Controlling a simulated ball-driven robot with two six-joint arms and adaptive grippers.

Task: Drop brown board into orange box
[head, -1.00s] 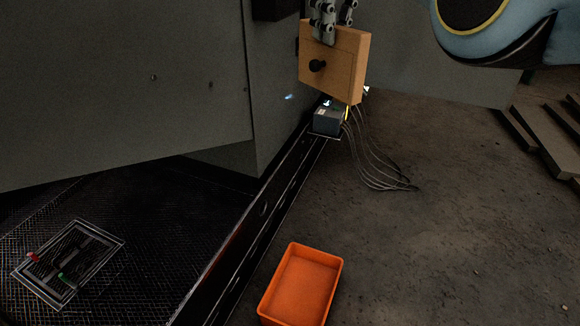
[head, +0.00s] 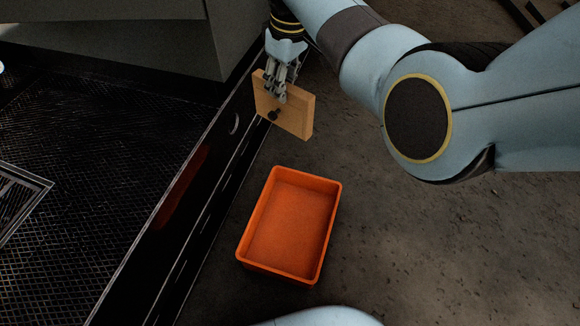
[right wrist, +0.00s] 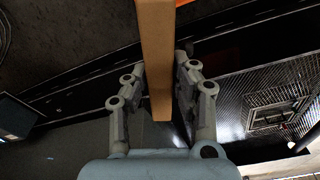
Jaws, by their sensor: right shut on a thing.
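The brown board (head: 296,115) is a flat light-wood piece with a small dark knob. My right gripper (head: 277,92) is shut on its upper part and holds it upright, slightly tilted, in the head view. In the right wrist view the board (right wrist: 156,50) stands edge-on between the fingers of the right gripper (right wrist: 160,85). The orange box (head: 291,228) is an open, empty rectangular tray on the ground, below the board in the head view. The board appears apart from the box. My left gripper is not in view.
A black rail (head: 190,225) runs diagonally left of the box, beside a dark mesh floor (head: 85,150). A grey enclosure panel (head: 120,45) stands at the upper left. Bare ground (head: 450,240) lies open to the right of the box.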

